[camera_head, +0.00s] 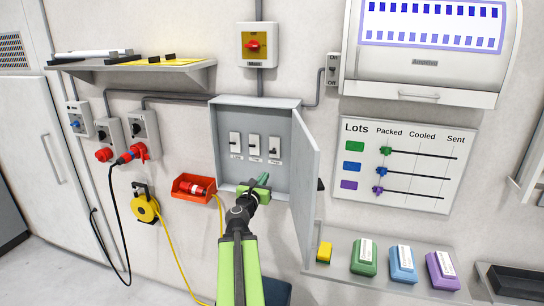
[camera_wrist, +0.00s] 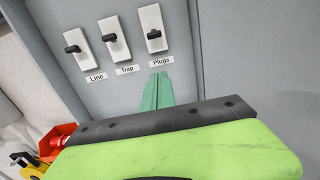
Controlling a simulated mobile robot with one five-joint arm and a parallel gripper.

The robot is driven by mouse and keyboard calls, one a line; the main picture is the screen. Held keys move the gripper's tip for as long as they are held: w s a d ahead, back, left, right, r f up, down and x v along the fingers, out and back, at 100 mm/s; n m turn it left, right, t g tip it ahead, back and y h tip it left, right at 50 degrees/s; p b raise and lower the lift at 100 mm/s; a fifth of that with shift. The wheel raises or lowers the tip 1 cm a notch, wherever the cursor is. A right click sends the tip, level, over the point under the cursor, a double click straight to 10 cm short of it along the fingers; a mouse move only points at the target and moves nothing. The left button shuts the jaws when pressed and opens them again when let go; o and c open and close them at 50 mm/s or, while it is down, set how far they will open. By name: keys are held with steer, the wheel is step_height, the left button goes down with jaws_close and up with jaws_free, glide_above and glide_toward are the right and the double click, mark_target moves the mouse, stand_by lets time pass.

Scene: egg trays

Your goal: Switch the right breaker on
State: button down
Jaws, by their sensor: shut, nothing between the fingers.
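The open grey breaker box (camera_head: 289,104) on the wall holds three white breakers with dark levers. The right breaker (camera_head: 274,145) is labelled "Plugs"; it also shows in the wrist view (camera_wrist: 151,17). Its lever sits in the lower part of its plate. The middle breaker, "Trap" (camera_wrist: 117,26), and the left one, "Line" (camera_wrist: 82,63), stand beside it. My gripper (camera_head: 264,178) is in front of the lower part of the box. Its teal fingers (camera_wrist: 158,76) are shut, empty, and appear just below the "Plugs" label, apart from the lever.
The box door (camera_head: 306,190) stands open to the right of my gripper. A red bin (camera_head: 194,188) hangs at the lower left. A red main switch (camera_head: 255,44) is above. A shelf with coloured blocks (camera_head: 403,264) is at the lower right.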

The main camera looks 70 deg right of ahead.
mark_target(273, 151)
steer(key=shift+d, duration=0.15)
steer(key=d, duration=0.8)
steer(key=shift+w+d, duration=0.25)
steer(key=shift+d, duration=0.15)
steer(key=r+p, duration=0.2)
steer(key=a+r+p, duration=0.1)
steer(key=shift+s+r+p, duration=0.1)
steer(key=shift+r+p, duration=0.3)
